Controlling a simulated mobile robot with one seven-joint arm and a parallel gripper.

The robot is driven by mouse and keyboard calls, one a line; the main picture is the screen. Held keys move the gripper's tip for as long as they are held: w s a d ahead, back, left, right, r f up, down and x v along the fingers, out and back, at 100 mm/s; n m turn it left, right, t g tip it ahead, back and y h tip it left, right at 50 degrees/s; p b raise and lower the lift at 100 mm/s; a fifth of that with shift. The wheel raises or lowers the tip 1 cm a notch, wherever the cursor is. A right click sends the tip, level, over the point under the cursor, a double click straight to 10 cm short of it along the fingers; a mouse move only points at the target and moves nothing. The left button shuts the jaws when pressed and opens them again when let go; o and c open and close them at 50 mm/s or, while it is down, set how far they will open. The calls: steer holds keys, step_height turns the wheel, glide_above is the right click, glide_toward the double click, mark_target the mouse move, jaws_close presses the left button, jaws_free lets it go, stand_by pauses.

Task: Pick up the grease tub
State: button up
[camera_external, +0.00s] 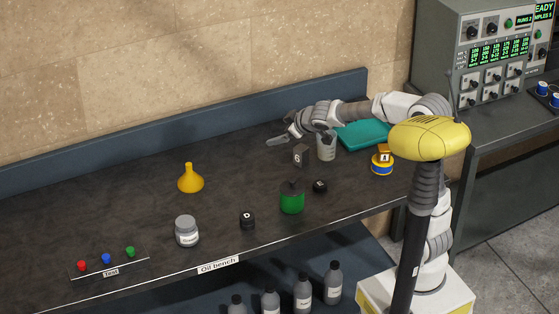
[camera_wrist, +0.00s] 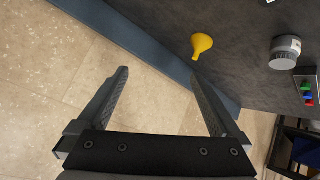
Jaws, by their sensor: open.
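A grey-white lidded jar (camera_external: 187,231) with a pale label stands upright on the bench, front left of centre; it looks like the grease tub, but I cannot read its label. It also shows in the wrist view (camera_wrist: 285,52) at upper right. A yellow tin with a dark band (camera_external: 382,161), tagged A, stands at the bench's right. My gripper (camera_external: 281,130) is over the back of the bench, well away from the jar. In the wrist view its fingers (camera_wrist: 160,76) are apart with nothing between them.
A yellow funnel (camera_external: 190,179), green container (camera_external: 292,198), block D (camera_external: 247,220), grey beaker (camera_external: 326,146) and teal tray (camera_external: 363,134) stand on the bench (camera_external: 120,210). A button panel (camera_external: 108,262) is at front left. A raised blue back edge (camera_external: 180,133) borders the wall.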

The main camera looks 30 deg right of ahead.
steer(key=w+a+f+n+y, duration=0.2)
steer(key=w+a+f+y, duration=0.15)
steer(key=a, duration=0.55)
steer(key=n+g+y+b, duration=0.1)
steer(key=n+g+y, duration=0.4)
steer(key=g+y, duration=0.15)
glide_above(177, 229)
steer(key=d, duration=0.3)
steer(key=f, duration=0.8)
steer(key=w+f, duration=0.1)
steer(key=f, duration=0.4)
steer(key=shift+d, duration=0.2)
steer(key=shift+s+a+f+y, duration=0.15)
steer(key=shift+s+a+y, duration=0.05)
steer(key=shift+y, duration=0.1)
step_height(177, 229, down, 6)
steer(key=shift+f+b, duration=0.1)
steer(key=shift+b, duration=0.8)
steer(key=shift+w+a+f, duration=0.15)
steer(key=shift+a+f, duration=0.5)
steer(key=shift+a, duration=0.15)
steer(key=shift+w+a+f, duration=0.2)
steer(key=shift+a, duration=0.35)
